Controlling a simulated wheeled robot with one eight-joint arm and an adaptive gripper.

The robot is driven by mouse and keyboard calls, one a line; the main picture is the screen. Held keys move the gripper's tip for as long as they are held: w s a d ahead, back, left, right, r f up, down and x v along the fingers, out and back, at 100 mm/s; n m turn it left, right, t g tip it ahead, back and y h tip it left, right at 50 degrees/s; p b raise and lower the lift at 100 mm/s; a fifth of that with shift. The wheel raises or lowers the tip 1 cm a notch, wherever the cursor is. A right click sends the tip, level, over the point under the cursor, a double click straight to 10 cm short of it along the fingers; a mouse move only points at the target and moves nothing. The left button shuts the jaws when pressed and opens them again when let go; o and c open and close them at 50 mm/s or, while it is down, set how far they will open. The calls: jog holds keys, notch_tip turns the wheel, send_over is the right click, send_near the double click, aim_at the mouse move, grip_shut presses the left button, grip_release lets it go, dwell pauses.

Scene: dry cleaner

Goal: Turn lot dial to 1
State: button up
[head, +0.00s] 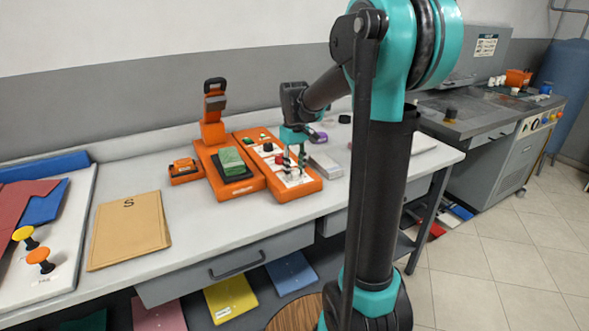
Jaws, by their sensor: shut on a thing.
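An orange control box (257,155) with a pale top plate lies on the white bench. My gripper (297,168) points down over the right part of this box. Its fingers are shut on a small knob there, which they mostly hide. The lettering on the plate is too small to read, so I cannot tell which number the lot dial points to.
An orange device with a green block (231,161) stands close left of the box. A smaller orange unit (184,171) and a tan envelope marked S (129,229) lie further left. A grey flat block (325,164) is close on the right.

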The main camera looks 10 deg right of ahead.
aim_at(295, 171)
jog(key=n, duration=0.3)
jog(key=shift+n, duration=2.2)
jog(key=o, duration=1.2)
jog(key=shift+c, duration=0.2)
jog(key=shift+r, duration=0.1)
notch_tip(295, 171, up, 12)
